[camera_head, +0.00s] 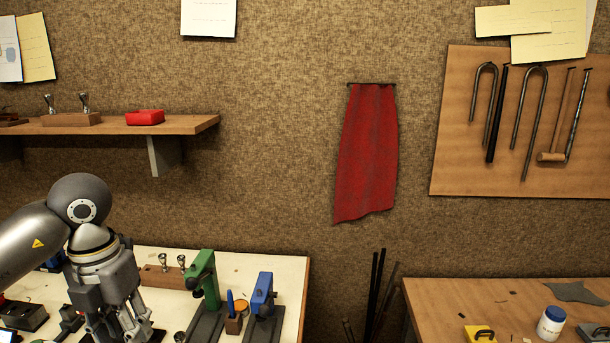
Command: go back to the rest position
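My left arm comes in from the left, and its gripper (118,332) points down over the left part of the white-topped workbench (291,275). The fingers run to the bottom edge of the picture, so their tips and whatever lies between them cannot be made out. My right gripper is not in view.
Beside the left gripper stand a wooden block with mouthpieces (163,277), a green tool (203,279) and a blue tool (262,293). A shelf (195,124) hangs above. A second bench (436,299) with a white jar (551,323) is at right, beyond a gap holding dark rods (376,290).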

